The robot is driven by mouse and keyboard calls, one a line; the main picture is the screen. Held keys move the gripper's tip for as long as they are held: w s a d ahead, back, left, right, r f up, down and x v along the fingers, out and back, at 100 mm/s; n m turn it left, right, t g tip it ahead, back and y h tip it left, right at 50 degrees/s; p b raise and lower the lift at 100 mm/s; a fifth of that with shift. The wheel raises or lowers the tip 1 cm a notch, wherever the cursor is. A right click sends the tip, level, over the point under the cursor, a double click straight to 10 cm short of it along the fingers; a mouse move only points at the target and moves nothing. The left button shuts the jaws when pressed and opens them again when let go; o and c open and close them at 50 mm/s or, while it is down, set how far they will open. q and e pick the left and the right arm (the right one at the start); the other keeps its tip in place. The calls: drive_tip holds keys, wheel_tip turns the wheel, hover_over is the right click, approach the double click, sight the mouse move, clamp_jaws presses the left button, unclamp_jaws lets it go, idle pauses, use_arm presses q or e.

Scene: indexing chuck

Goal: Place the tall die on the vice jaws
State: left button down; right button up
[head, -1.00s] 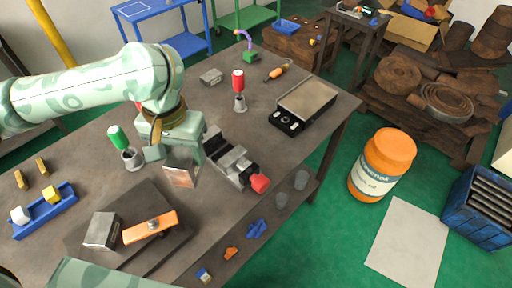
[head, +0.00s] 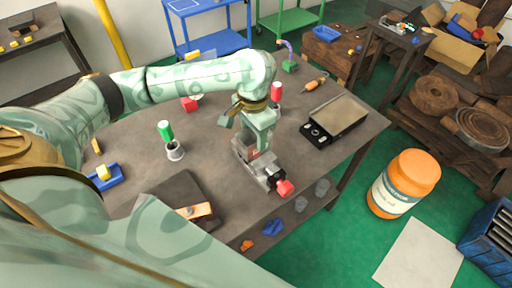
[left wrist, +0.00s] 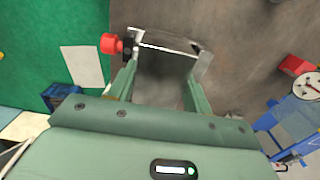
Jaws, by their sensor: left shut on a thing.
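My left gripper (head: 257,143) is shut on the tall die (head: 253,153), a block with a coppery face, mostly hidden by the fingers in the head view. The gripper points down over the vice (head: 266,177), a grey metal vice with a red end knob, near the table's front edge. In the left wrist view the die (left wrist: 162,72) looks dark between the two fingers, with the vice's red knob (left wrist: 111,43) beyond at upper left. I cannot tell whether the die touches the jaws. My right gripper is not in view.
A green-topped tool (head: 165,131) in a holder stands left of the vice, and a red-topped one (head: 276,93) behind it. A black device with a grey plate (head: 337,118) lies to the right. An orange piece (head: 195,211) lies at front left, partly behind my own arm.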

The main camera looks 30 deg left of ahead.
use_arm(q)
drive_tip(key=w+a+f+b, duration=0.1)
drive_tip(key=f+b, duration=0.1)
drive_tip(key=f, duration=0.1)
drive_tip(key=w+a+f+b, duration=0.1)
drive_tip(key=w+f+b, duration=0.1)
drive_tip(key=f, duration=0.1)
drive_tip(key=w+a+f+b, duration=0.1)
drive_tip(key=w+a+f, duration=0.1)
drive_tip(key=f, duration=0.1)
drive_tip(key=shift+w+f+b, duration=0.25)
drive_tip(key=shift+f+b, duration=0.15)
drive_tip(key=shift+r, duration=0.15)
drive_tip(key=shift+f+p, duration=0.35)
drive_tip(key=shift+p, duration=0.05)
drive_tip(key=c, duration=0.7)
unclamp_jaws()
drive_tip(key=shift+s+f, duration=0.1)
drive_tip(key=shift+f, duration=0.05)
drive_tip(key=shift+c, duration=0.2)
drive_tip(key=shift+o, duration=0.6)
